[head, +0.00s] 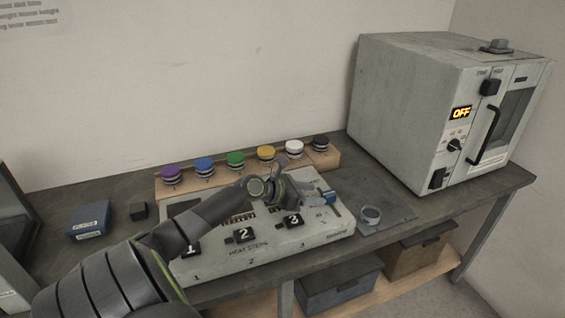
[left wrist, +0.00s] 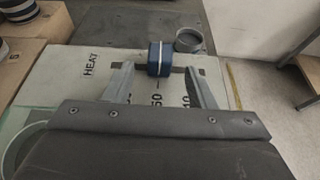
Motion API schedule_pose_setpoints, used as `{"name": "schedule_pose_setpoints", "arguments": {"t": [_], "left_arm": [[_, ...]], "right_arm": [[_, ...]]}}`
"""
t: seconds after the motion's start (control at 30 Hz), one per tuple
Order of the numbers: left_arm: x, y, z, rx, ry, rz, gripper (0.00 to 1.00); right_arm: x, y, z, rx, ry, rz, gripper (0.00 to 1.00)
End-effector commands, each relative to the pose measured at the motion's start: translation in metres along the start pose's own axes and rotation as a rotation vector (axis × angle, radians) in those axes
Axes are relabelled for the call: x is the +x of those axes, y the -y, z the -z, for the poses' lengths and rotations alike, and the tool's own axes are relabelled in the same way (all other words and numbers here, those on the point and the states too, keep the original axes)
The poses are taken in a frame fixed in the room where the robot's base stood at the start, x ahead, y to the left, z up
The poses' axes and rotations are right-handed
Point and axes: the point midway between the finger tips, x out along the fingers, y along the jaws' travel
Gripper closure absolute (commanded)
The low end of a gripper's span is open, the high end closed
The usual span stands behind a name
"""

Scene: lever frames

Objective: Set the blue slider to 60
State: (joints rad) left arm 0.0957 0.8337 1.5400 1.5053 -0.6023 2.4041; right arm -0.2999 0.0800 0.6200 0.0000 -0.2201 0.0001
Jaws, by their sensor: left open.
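The blue slider (head: 329,197) is a small blue knob at the right end of the grey panel (head: 240,262). In the left wrist view the blue slider (left wrist: 160,60) has a white line across it, beside the word HEAT and printed scale numbers, partly hidden. I cannot read its exact setting. My left gripper (head: 316,190) reaches over the panel from the left. In the left wrist view its open fingers (left wrist: 158,76) point toward the knob, one on each side; I cannot tell whether they touch it. My right gripper is not in view.
A row of coloured round knobs on a wooden strip (head: 165,190) runs behind the panel. An oven (head: 400,110) reading OFF is at the back right. A blue box (head: 88,220) lies left.

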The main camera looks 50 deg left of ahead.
Motion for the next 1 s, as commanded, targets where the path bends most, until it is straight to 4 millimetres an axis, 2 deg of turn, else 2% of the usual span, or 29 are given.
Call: {"name": "schedule_pose_setpoints", "arguments": {"t": [0.1, 0.43, 0.7, 1.0], "left_arm": [[-0.027, 0.0, 0.001, 0.005, -0.006, 0.001, 0.49], [-0.082, 0.0, 0.002, 0.002, -0.007, 0.0, 0.49], [-0.103, 0.0, 0.0, 0.001, -0.001, 0.001, 0.49], [-0.109, 0.0, 0.0, 0.0, 0.0, -0.002, 0.49]], "right_arm": [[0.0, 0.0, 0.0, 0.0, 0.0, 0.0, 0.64], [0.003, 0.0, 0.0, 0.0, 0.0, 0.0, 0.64], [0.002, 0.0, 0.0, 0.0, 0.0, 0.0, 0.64], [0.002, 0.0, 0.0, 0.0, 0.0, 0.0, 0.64]]}}
